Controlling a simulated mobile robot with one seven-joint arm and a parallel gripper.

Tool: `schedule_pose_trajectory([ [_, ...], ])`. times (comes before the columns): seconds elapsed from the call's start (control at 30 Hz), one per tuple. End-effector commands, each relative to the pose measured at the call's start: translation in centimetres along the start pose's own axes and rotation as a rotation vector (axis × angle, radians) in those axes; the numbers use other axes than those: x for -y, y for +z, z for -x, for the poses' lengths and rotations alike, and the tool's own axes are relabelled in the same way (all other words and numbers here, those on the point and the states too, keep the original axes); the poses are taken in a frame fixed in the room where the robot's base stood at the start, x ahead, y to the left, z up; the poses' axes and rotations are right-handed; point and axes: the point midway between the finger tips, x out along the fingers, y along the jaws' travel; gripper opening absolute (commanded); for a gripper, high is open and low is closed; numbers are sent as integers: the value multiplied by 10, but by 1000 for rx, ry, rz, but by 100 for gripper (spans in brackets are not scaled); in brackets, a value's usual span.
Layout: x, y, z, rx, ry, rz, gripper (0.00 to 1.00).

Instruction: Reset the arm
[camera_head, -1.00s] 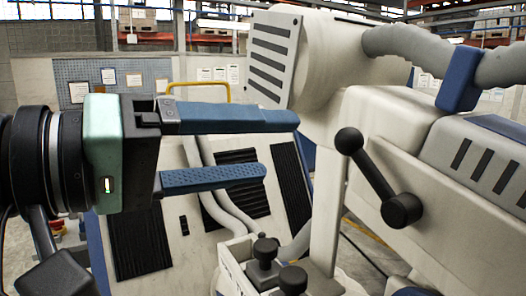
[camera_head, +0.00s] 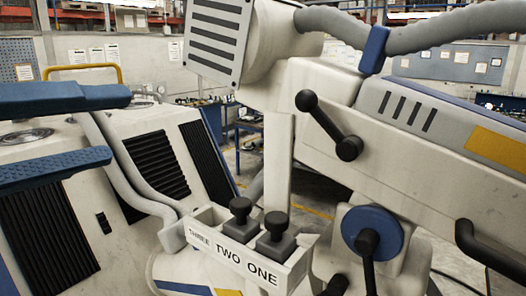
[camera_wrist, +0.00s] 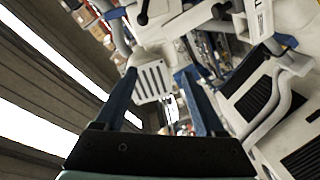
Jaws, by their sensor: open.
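The big white microscope arm (camera_head: 420,150) fills the right of the head view. It has a slatted head panel (camera_head: 212,35), a grey hose on top and a black lever (camera_head: 328,125) with a knob at each end, slanting down to the right. Below is a blue round hub (camera_head: 372,233) with a black handle. My gripper (camera_head: 120,125) is at the left edge, its two blue fingers apart with nothing between them, well left of the lever. In the wrist view my gripper (camera_wrist: 158,80) is open, with the slatted panel (camera_wrist: 152,82) beyond the fingers.
A white box (camera_head: 235,258) marked THREE, TWO, ONE stands low in the middle, with two black knobbed pieces (camera_head: 258,228) in it. A white console with black grilles (camera_head: 155,165) stands behind my fingers. A black handle (camera_head: 490,252) juts out at lower right.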

Motion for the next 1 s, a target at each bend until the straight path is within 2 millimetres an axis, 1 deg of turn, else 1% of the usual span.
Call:
schedule_pose_trajectory([
  [0.03, 1, 2, -16, -29, 12, -25, 71],
  [0.27, -2, -4, -63, -231, 35, -180, 71],
  [0.4, -11, -1, -89, -389, 38, -325, 71],
  [0.5, -24, 9, -103, -532, 29, -472, 71],
  [0.57, -35, 17, -106, -631, 19, -574, 71],
  [0.63, -50, 29, -104, -744, 0, -696, 71],
  [0.8, -84, 58, -86, -965, -48, -932, 71],
  [0.9, -97, 68, -76, -1042, -71, -1013, 71],
  [1.0, -104, 73, -70, -1082, -84, -1053, 71],
])
